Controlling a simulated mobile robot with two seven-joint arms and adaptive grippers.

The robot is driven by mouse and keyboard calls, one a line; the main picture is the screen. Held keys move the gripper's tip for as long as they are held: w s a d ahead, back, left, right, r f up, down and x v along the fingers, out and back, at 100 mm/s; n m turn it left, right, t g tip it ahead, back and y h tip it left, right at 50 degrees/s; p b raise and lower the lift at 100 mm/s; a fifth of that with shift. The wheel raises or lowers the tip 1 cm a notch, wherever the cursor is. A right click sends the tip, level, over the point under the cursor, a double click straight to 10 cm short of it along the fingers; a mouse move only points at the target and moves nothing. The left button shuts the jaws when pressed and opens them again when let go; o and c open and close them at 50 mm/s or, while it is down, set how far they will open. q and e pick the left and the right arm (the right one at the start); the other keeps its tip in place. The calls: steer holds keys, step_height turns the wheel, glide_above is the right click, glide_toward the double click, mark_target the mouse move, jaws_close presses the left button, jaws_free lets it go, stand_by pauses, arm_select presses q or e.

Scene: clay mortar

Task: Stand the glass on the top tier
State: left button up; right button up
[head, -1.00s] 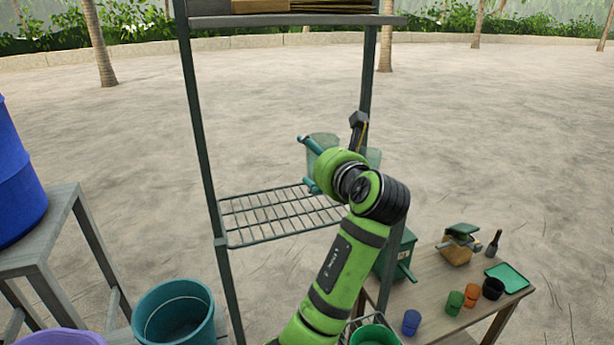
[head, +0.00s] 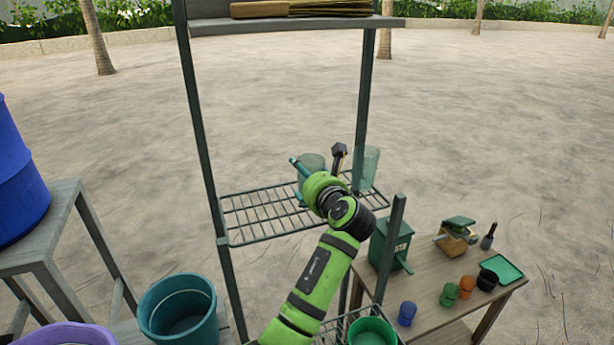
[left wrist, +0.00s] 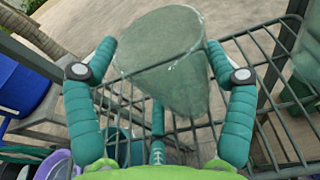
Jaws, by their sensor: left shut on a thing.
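My left gripper (head: 298,181) is shut on a clear greenish glass (head: 312,162). In the left wrist view the gripper's teal fingers (left wrist: 160,52) are on either side of the glass (left wrist: 165,75). The glass looks upright over the wire shelf (head: 262,216); I cannot tell whether its base touches the wires. My forearm and wrist hide part of the shelf. A second clear glass (head: 368,167) stands at the shelf's right end. A solid board (head: 300,23) crosses the rack higher up. My right gripper is not in view.
The wire shelf's left part is bare. Dark posts (head: 200,120) stand at the rack's sides. A teal bucket (head: 178,305) is at lower left, and a green bucket (head: 371,332) is low down. A wooden table (head: 440,290) at right holds cups and a green box.

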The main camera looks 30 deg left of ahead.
arm_select(q)
steer(key=o, duration=1.4)
steer(key=shift+f, duration=0.1)
steer(key=shift+s+d, duration=0.15)
steer(key=shift+d, duration=0.05)
steer(key=shift+r+b+v, duration=0.2)
steer(key=shift+b+v, duration=1.55)
steer(key=shift+v, duration=4.1)
steer(key=shift+a, duration=0.1)
